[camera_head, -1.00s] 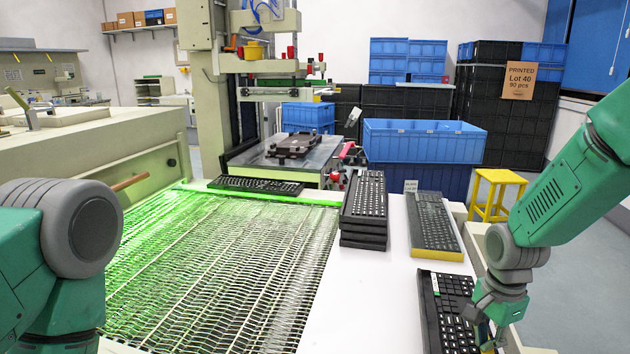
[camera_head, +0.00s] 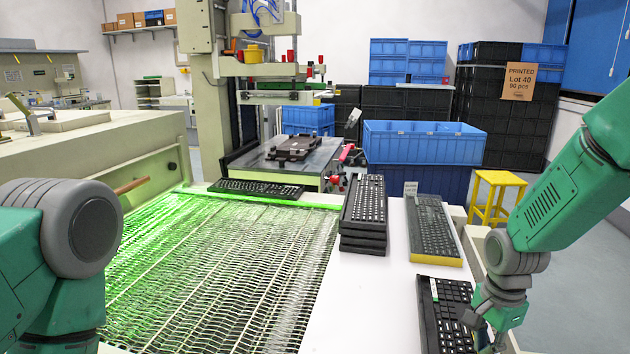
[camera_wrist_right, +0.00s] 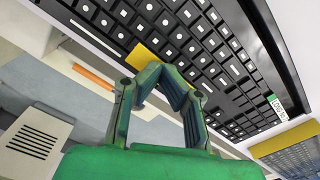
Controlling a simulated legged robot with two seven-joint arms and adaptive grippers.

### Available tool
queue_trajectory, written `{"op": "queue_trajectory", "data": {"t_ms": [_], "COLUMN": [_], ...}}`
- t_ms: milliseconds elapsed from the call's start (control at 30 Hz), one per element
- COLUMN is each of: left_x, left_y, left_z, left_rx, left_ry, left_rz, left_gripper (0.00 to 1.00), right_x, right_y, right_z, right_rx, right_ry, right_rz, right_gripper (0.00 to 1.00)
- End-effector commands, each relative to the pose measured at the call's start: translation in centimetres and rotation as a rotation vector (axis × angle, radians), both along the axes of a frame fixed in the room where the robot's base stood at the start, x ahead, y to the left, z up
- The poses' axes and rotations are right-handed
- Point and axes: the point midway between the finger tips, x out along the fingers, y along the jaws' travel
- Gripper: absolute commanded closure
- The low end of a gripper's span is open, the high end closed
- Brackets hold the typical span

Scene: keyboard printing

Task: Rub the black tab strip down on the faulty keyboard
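The black keyboard (camera_head: 446,312) with a small green and white label lies at the front right of the white table in the head view, cut off by the bottom edge. It fills the top of the right wrist view (camera_wrist_right: 195,55), with its label (camera_wrist_right: 278,107) at right. My right gripper (camera_wrist_right: 163,70) is at its near edge, fingertips together. A small yellow piece (camera_wrist_right: 141,56) shows at the fingertips against the keyboard; I cannot tell whether it is held. No black strip can be told apart from the black keyboard. My left gripper is out of view.
A stack of black keyboards (camera_head: 364,213) stands on the white table (camera_head: 385,285). A grey keyboard on a yellow base (camera_head: 433,230) lies to its right. The green-lit mesh conveyor (camera_head: 215,265) is at left, with another keyboard (camera_head: 257,189) at its far end.

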Motion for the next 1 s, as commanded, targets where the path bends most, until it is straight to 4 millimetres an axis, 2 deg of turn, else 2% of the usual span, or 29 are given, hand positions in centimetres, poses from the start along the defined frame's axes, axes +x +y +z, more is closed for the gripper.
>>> {"op": "queue_trajectory", "data": {"t_ms": [400,1000], "left_x": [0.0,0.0], "left_y": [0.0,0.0], "left_z": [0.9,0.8], "left_rx": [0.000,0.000], "left_ry": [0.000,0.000], "left_rz": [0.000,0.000], "left_gripper": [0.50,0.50], "right_x": [-1.9,-2.0], "right_y": [0.5,0.5], "right_z": [0.1,-0.8], "right_rx": [0.000,-0.001], "right_ry": [0.000,-0.001], "right_rz": [0.000,0.001], "right_gripper": [1.00,1.00]}}
